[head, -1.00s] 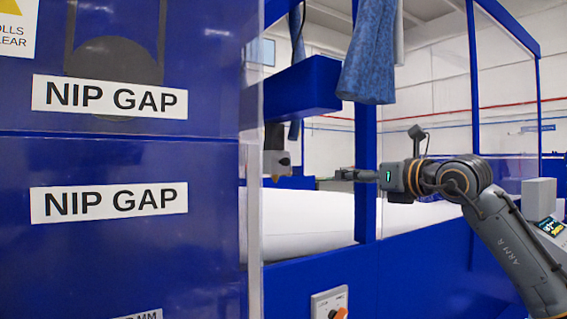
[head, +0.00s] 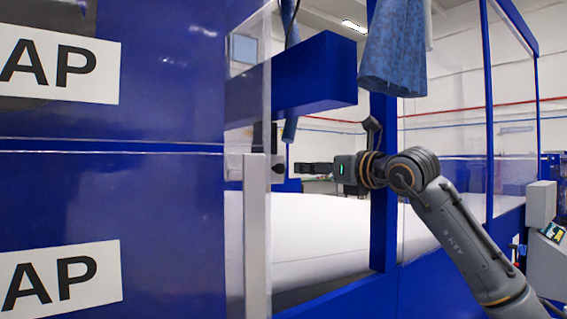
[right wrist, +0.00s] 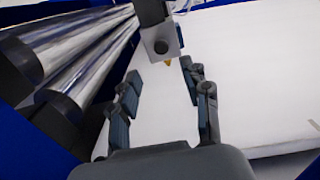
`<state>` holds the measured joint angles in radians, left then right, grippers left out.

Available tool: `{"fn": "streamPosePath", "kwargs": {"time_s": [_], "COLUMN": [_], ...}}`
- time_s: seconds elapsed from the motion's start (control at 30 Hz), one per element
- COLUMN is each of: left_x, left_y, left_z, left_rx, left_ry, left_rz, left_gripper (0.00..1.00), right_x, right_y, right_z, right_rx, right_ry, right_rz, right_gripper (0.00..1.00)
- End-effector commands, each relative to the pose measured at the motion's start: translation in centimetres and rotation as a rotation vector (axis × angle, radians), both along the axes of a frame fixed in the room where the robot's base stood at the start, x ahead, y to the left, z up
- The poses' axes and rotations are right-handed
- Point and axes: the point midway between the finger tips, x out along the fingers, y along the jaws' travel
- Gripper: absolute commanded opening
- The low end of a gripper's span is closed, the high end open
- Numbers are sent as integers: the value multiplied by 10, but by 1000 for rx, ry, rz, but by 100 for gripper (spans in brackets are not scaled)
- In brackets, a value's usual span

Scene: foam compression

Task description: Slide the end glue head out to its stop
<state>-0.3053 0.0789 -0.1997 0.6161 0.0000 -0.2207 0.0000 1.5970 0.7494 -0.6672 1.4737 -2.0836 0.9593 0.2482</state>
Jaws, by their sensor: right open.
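The glue head is a grey block with a small brass nozzle (right wrist: 160,38) at the top middle of the right wrist view. In the head view, its dark end (head: 278,168) shows just beside a pale upright post and is partly hidden. My right gripper (head: 299,169) reaches in from the right, level with the glue head. In the right wrist view, its fingers (right wrist: 160,76) are spread and empty, with the glue head just beyond the fingertips and roughly between them. White foam lies below. My left gripper is not in view.
A blue cabinet with label plates (head: 110,225) fills the left of the head view. A pale post (head: 257,235) and clear panel stand at its edge. A blue beam (head: 300,82) is above the gripper. Shiny rollers (right wrist: 75,60) lie left in the wrist view.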

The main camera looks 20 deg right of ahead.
Motion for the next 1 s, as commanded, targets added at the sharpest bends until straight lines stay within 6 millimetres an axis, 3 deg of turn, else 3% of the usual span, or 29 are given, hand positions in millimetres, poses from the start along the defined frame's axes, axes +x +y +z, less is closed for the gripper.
{"fn": "streamPosePath", "kwargs": {"time_s": [0.03,0.23,0.5,0.93,1.0], "left_x": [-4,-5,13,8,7], "left_y": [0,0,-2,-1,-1], "left_z": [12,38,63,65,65], "left_rx": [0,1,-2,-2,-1], "left_ry": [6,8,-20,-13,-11], "left_rz": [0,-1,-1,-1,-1], "left_gripper": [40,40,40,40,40], "right_x": [11,52,91,101,101], "right_y": [5,20,33,37,37], "right_z": [5,5,4,0,0], "right_rx": [1,0,1,0,0], "right_ry": [7,6,3,1,1], "right_rz": [3,2,0,0,0], "right_gripper": [47,47,47,47,35]}}
